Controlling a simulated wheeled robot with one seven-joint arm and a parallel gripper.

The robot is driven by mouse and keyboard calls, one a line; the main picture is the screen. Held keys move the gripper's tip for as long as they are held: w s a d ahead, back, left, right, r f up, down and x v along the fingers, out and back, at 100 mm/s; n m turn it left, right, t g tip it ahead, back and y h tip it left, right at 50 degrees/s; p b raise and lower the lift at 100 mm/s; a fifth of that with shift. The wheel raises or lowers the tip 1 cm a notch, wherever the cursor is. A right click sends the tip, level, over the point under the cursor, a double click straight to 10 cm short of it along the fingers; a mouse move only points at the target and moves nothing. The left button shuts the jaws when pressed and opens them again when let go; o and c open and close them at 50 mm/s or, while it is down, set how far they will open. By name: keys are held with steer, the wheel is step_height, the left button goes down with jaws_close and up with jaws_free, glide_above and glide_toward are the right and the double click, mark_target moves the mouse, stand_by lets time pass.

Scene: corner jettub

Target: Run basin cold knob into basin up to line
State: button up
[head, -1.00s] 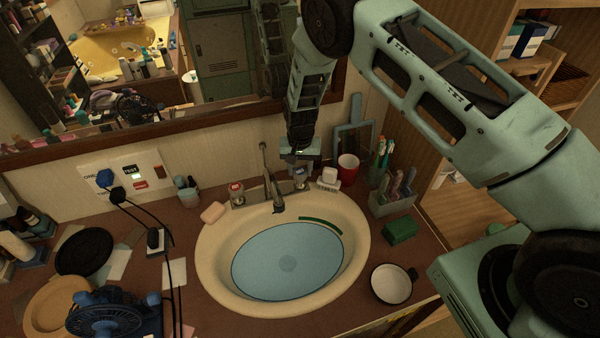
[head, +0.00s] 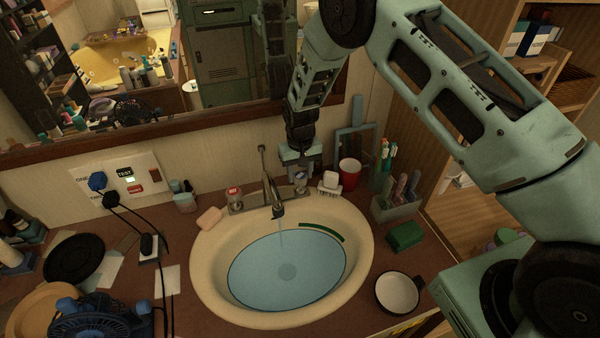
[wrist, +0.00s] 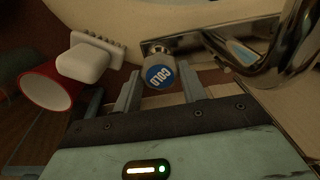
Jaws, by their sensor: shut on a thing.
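The oval basin (head: 205,265) holds a pool of blue water (head: 300,255). A green line (head: 322,232) marks its far right inner wall, just above the water's edge. The chrome faucet (head: 277,205) pours a thin stream into the pool. The cold knob (head: 300,178), right of the spout, shows in the wrist view with a blue COLD cap (wrist: 160,75). My gripper (head: 301,170) reaches down from above and is shut on the cold knob; its fingers (wrist: 157,85) flank it in the wrist view. The red-capped knob (head: 234,191) is left of the spout.
A brush holder (head: 397,205), green block (head: 405,236) and bowl (head: 397,292) are farther right. Soap (head: 210,219) lies left; a mirror frame (head: 190,125) runs behind.

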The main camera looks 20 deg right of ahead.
mark_target(300, 175)
steer(key=o, duration=1)
steer(key=shift+c, duration=0.2)
step_height(300, 175, up, 18)
steer(key=b, duration=0.4)
steer(key=shift+f, duration=0.25)
steer(key=s+a+r+n+y, duration=0.1)
steer(key=s+a+r+n, duration=0.2)
steer(key=s, duration=0.7)
steer(key=s+a+r+n, duration=0.1)
steer(key=s+a+r, duration=0.2)
steer(key=s+a, duration=0.55)
steer(key=s+d+n, duration=0.2)
steer(key=s, duration=0.7)
steer(key=s+d+n, duration=0.1)
steer(key=s+d, duration=0.2)
steer(key=s, duration=0.6)
steer(key=shift+s+d+f+n, duration=0.15)
steer(key=shift+s+f+n, duration=0.15)
steer(key=shift+f+n, duration=0.1)
